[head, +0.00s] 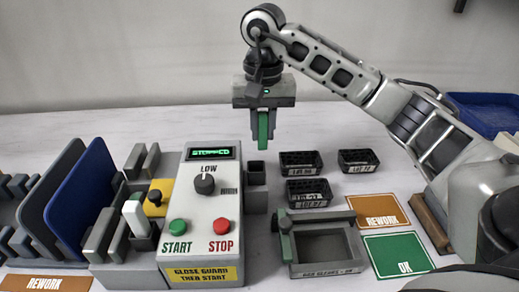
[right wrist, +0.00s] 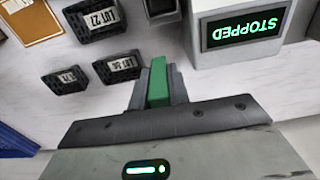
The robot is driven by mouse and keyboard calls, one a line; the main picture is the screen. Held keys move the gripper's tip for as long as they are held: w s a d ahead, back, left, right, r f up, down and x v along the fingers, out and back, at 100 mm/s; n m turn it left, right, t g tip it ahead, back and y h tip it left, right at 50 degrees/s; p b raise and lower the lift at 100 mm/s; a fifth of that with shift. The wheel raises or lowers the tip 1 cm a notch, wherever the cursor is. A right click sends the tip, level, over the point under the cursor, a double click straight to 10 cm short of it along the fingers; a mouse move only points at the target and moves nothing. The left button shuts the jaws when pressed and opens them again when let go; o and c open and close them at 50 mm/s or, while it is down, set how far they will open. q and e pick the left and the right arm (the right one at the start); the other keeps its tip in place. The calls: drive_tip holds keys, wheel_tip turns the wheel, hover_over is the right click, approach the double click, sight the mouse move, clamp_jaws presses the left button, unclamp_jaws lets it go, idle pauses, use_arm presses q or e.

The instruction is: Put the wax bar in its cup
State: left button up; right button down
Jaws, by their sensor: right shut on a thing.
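My right gripper (head: 264,142) is shut on a green bar, which I take as the wax bar (head: 263,126), and holds it upright in the air, clear of the table. In the right wrist view the green bar (right wrist: 158,80) sits between the two grey fingers. A small square grey cup (head: 256,170) with an open top stands against the right side of the control panel, below the gripper. It also shows at the top of the right wrist view (right wrist: 162,8), apart from the bar. I cannot tell from a label that it is the bar's cup. My left gripper is out of view.
The control panel (head: 205,222) reads STOPPED. Several black lot bins (head: 307,191) stand right of the cup. A grey tray (head: 320,268) is in front of them, beside orange (head: 381,210) and green (head: 400,254) cards. A blue panel (head: 85,190) stands at left.

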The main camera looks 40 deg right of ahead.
sight(260, 136)
drive_tip(key=w+f, duration=0.1)
drive_tip(key=w+d+f, duration=0.1)
drive_tip(key=f, duration=0.1)
drive_tip(key=w+d+f, duration=0.1)
drive_tip(key=f, duration=0.1)
drive_tip(key=shift+w+f, duration=0.1)
drive_tip(key=shift+w, duration=0.25)
drive_tip(key=shift+w+f, duration=0.15)
drive_tip(key=shift+f, duration=1.55)
drive_tip(key=shift+f, duration=0.15)
drive_tip(key=c, duration=1.3)
unclamp_jaws()
